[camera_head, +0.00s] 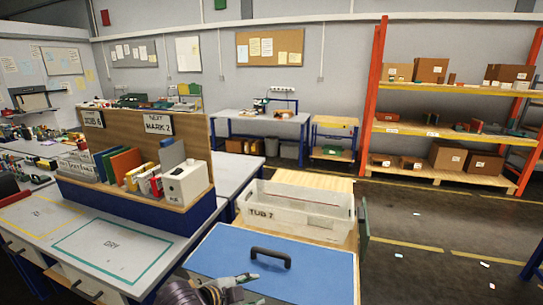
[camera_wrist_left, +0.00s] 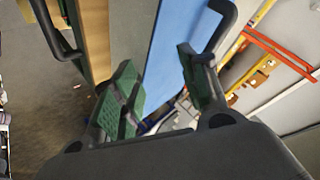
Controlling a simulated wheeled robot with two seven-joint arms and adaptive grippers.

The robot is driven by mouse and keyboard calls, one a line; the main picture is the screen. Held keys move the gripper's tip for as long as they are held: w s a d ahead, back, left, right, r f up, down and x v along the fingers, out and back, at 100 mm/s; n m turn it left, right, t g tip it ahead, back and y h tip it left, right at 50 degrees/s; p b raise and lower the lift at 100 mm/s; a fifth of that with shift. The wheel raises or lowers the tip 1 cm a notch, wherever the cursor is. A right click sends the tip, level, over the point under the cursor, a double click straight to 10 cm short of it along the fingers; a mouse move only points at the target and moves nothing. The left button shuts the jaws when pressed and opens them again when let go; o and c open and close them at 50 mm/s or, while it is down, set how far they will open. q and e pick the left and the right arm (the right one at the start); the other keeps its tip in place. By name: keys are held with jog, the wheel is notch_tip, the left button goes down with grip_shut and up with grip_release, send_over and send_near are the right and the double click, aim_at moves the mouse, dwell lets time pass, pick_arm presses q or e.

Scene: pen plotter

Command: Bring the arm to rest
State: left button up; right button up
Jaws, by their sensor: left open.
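My left gripper (camera_wrist_left: 158,86) is open in the left wrist view, with green pads on both fingers and nothing between them. Beyond the fingers is a blue panel (camera_wrist_left: 152,52) with a black handle (camera_wrist_left: 232,22) at the upper right. In the head view, part of my arm (camera_head: 205,292) shows at the bottom edge, low beside a blue lid (camera_head: 312,272) with a black handle (camera_head: 270,254). My right gripper is not identifiable in either view.
A pale tub marked TUB 7 (camera_head: 262,214) stands behind the blue lid. At left, a grey bench (camera_head: 40,228) carries a wooden rack (camera_head: 200,135) with folders and a white box (camera_head: 186,184). Orange shelves (camera_head: 400,128) hold cartons at back right. Open floor (camera_head: 420,225) lies at right.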

pick_arm(q)
jog(key=s+a+f+n+g+y, duration=0.4)
jog(key=s+a+f+n+y, duration=0.2)
jog(key=s+a+f+n, duration=0.85)
jog(key=s+a+f+g, duration=0.1)
jog(key=s+f, duration=0.1)
jog(key=f, duration=1.4)
jog(key=s+a+f+g, duration=0.1)
jog(key=s+f, duration=0.2)
jog(key=f, duration=1.3)
jog(key=s+a+f, duration=0.2)
jog(key=s+f, duration=0.7)
jog(key=s, duration=0.2)
jog(key=s+a+f+g, duration=0.1)
jog(key=s+a+f, duration=0.1)
jog(key=s+f, duration=0.8)
jog(key=shift+s+f+y, duration=0.15)
jog(key=shift+s+y, duration=0.15)
jog(key=shift+s, duration=0.25)
